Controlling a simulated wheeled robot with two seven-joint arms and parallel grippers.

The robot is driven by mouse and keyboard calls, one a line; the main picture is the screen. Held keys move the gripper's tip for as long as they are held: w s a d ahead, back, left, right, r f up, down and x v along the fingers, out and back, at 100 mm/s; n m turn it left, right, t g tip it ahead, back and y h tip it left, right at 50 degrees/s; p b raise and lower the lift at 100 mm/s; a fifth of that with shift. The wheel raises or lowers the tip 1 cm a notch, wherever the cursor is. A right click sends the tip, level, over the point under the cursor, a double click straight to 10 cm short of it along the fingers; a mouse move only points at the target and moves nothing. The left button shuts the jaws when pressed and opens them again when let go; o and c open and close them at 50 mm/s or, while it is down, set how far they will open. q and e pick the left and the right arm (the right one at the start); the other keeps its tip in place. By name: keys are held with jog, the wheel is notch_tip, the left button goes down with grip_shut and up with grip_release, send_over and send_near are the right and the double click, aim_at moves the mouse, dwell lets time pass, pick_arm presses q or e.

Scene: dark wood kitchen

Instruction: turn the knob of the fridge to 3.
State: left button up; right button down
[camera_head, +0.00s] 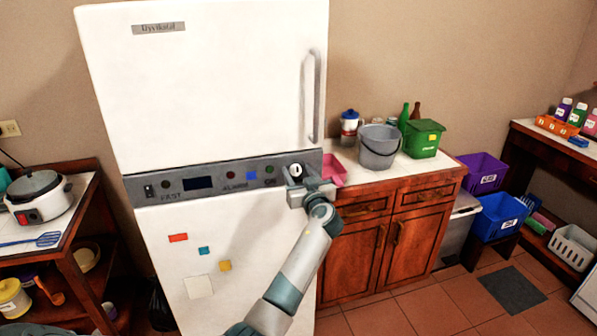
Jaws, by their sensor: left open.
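The white fridge (210,75) stands in the left half of the head view. A grey control strip (215,180) runs across its front, with a switch, a dark display, and labels reading FAST and ALARM. The knob (296,170) is white and round with a dark mark, at the strip's right end. My left gripper (297,184) is at the knob, its open fingers on both sides of it or just in front. Whether they touch the knob, and the numbers around it, I cannot tell. My right gripper is not in view.
A wooden counter (395,182) right of the fridge holds a grey bucket (378,150), a green bin (422,140) and a pink container (333,170). A side table (75,240) with a cooker (38,197) stands left.

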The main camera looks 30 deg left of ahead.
pick_arm(q)
jog(key=c, duration=1)
jog(key=shift+c, duration=0.2)
jog(key=shift+m, duration=0.3)
